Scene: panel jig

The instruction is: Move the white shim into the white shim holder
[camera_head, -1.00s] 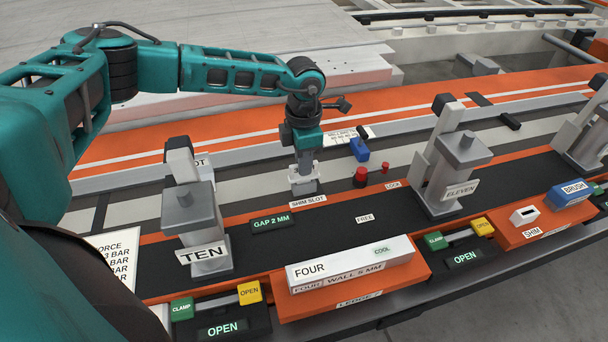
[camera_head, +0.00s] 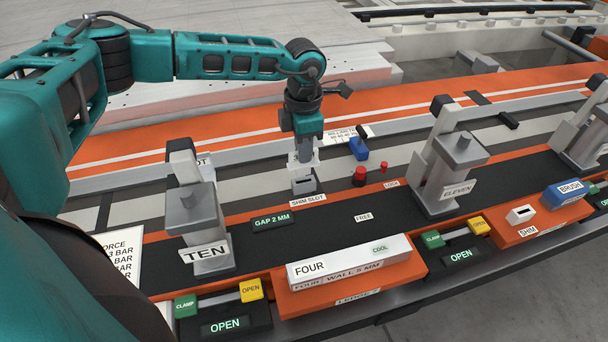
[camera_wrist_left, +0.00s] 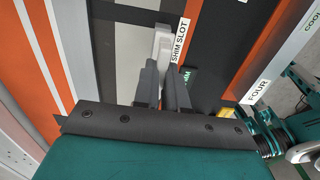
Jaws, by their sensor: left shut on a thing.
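My left gripper (camera_head: 303,158) is over the grey block labelled SHIM SLOT (camera_head: 304,186). It is shut on the white shim (camera_head: 301,168), which shows as a pale piece between and below the fingers. In the left wrist view the shim (camera_wrist_left: 162,42) sticks out past the dark fingertips of my left gripper (camera_wrist_left: 165,68), beside the SHIM SLOT label. I cannot tell whether its lower end is clear of the slot. The white shim holder (camera_head: 522,214) is a small white block with a dark slit, on the orange ledge labelled SHIM at the right. My right gripper is not in view.
Tall grey clamps labelled TEN (camera_head: 194,215) and ELEVEN (camera_head: 450,160) stand on the dark strip. A red button (camera_head: 360,177) and a blue part (camera_head: 358,149) are right of the slot. A white bar marked FOUR (camera_head: 350,262) lies in front. A blue brush (camera_head: 567,193) is beside the holder.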

